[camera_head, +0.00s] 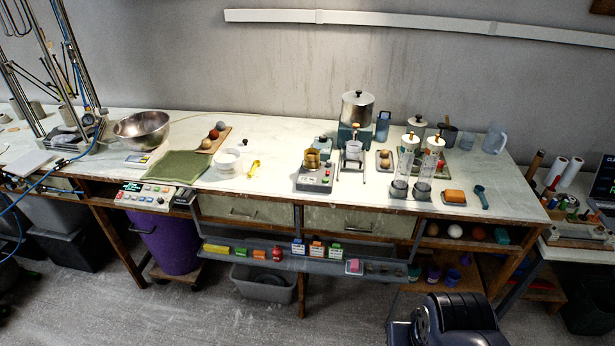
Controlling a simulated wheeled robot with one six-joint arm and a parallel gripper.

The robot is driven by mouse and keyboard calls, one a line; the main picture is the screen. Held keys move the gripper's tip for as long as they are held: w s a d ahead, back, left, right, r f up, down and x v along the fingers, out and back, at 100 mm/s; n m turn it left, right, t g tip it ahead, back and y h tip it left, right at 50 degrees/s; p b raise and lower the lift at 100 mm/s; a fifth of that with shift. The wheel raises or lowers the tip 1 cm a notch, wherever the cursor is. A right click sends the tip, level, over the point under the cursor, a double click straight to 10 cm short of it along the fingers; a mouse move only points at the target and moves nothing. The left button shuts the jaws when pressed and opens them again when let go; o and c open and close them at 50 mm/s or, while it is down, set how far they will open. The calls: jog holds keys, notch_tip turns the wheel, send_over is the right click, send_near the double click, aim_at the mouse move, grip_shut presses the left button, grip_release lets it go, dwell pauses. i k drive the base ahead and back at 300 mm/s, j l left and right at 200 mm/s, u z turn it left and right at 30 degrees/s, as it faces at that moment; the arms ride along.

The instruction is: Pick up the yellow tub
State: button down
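On the narrow grey shelf along the front of the bench, a small yellow item (217,249) lies at the far left end. It looks low and long; at this size I cannot tell if it is a tub. A yellow scoop-like object (253,168) lies on the bench top beside a white round dish. A dark part of my arm shows at the lower right, well away from the yellow item. My gripper's fingers are not visible.
The grey shelf (290,265) also holds green, orange and red items and several small boxes. A control panel (150,196) is left of it. A purple bin (165,240) and grey crate (264,283) stand below. The floor in front is clear.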

aim_at(312, 159)
jog(key=i+j+z, duration=0.25)
jog(key=i+j, duration=1)
jog(key=j, duration=0.15)
